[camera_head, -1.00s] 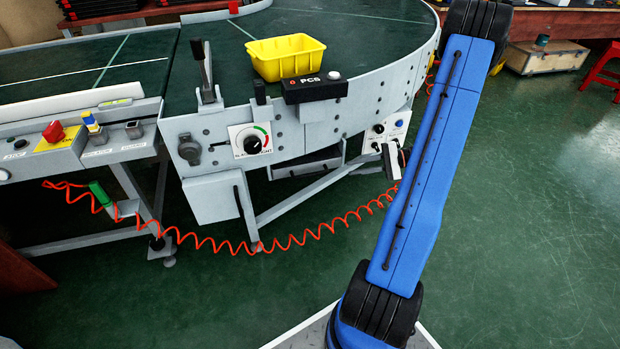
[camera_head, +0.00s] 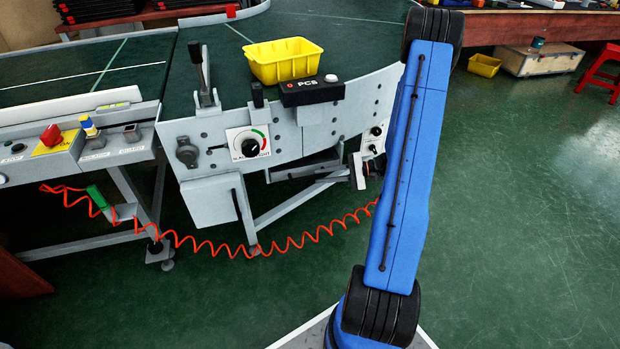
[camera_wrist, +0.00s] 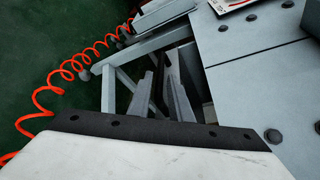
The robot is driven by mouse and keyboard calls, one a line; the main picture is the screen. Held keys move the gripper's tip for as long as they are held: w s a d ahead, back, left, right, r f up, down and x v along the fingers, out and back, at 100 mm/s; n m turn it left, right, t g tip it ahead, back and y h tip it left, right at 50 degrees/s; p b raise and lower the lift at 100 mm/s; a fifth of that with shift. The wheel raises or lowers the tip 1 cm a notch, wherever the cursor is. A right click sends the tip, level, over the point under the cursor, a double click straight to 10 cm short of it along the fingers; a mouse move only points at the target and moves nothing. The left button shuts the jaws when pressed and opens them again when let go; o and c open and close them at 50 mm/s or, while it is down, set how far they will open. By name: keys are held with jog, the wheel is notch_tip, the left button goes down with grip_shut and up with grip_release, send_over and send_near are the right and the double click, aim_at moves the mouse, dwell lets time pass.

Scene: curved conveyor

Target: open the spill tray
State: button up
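A dark, shallow tray-like part (camera_head: 305,166), which looks like the spill tray, sits under the curved conveyor, below the dial panel. It appears shut or nearly so. My gripper (camera_head: 358,170) is just right of it in the camera_head view, partly hidden by my blue arm. In the camera_wrist view my gripper (camera_wrist: 160,98) shows two pale tapered fingers with a gap between them, beyond a white and black housing. A dark opening under the conveyor lies just beyond the fingers. I see nothing held, and cannot tell whether the fingers touch the tray.
The conveyor frame (camera_head: 320,138) carries a dial (camera_head: 250,147), a lever (camera_head: 200,75) and a yellow bin (camera_head: 286,60) on top. A coiled orange hose (camera_head: 215,247) hangs below the frame, also visible in the camera_wrist view (camera_wrist: 45,98). Green floor at right is open.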

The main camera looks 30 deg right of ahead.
aim_at(315, 177)
jog(key=shift+x, duration=2.55)
grip_shut()
